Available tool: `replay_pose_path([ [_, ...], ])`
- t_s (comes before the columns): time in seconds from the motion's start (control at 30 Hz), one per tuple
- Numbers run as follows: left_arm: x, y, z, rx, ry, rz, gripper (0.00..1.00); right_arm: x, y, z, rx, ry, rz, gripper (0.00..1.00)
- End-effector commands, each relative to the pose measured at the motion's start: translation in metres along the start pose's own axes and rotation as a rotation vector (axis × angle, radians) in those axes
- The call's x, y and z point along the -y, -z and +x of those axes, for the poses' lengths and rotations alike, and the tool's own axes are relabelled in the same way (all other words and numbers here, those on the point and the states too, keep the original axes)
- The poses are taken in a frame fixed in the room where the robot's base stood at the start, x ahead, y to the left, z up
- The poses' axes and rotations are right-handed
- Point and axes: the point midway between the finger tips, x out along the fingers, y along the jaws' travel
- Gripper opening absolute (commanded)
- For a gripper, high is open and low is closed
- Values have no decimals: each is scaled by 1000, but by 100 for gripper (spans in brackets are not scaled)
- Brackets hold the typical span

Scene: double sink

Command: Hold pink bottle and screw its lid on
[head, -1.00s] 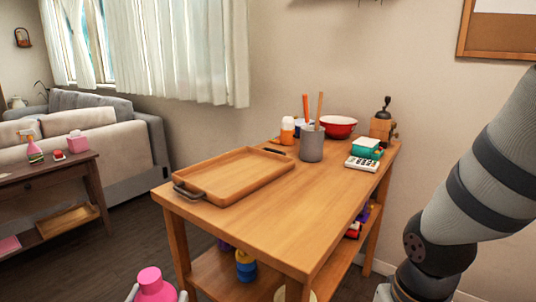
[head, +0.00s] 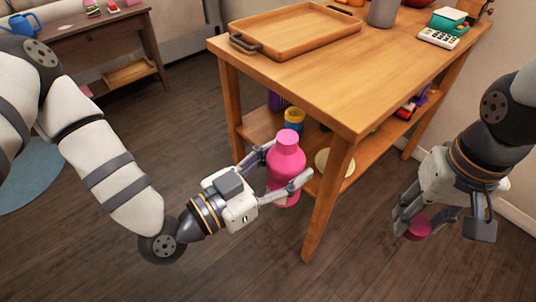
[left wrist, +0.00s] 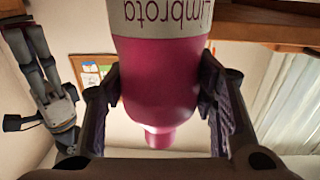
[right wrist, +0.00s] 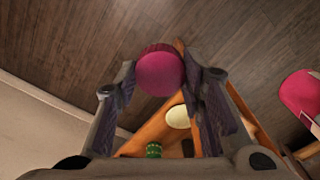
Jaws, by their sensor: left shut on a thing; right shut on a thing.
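The pink bottle (head: 287,178) is upright in my left gripper (head: 288,165), whose fingers are shut around its body. Its narrower pink top points up in the head view. In the left wrist view the bottle (left wrist: 160,85) appears upside down, with a pale lettered band. The pink lid (head: 418,229) is held between the fingers of my right gripper (head: 424,222), well to the right of the bottle and lower in the picture. The lid (right wrist: 160,72) also shows at the fingertips in the right wrist view, with part of the bottle (right wrist: 303,98) at the right edge.
A wooden table (head: 330,85) with a lower shelf stands just behind the bottle. It carries a wooden tray (head: 295,32) and a calculator (head: 438,38). A side table (head: 85,40) is at the back left. The space between my grippers holds a table leg (head: 328,205) behind.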

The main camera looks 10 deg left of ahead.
Motion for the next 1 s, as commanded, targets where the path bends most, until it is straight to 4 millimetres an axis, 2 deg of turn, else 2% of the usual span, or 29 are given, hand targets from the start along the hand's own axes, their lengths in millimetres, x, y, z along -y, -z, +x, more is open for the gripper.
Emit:
replay_pose_path([
  [0.23, 0, 0, 0, -1, 2, 0, 2, 1, 0, 0, -1, 0, -4, 25],
  [0.37, 0, 0, 0, -1, 3, 0, 2, 17, 9, -7, -3, 3, -87, 25],
  [0.57, 1, 0, 0, -1, 3, 0, 2, 80, 32, -41, -2, 10, -413, 25],
  [0.7, 1, 0, 0, -1, 4, 0, 2, 123, 43, -76, 0, 14, -638, 25],
  [0.9, 1, 0, 0, -1, 4, 0, 2, 181, 54, -124, 6, 16, -898, 25],
  [1.0, 1, 0, 0, -1, 4, 0, 2, 202, 56, -143, 9, 15, -982, 25],
])
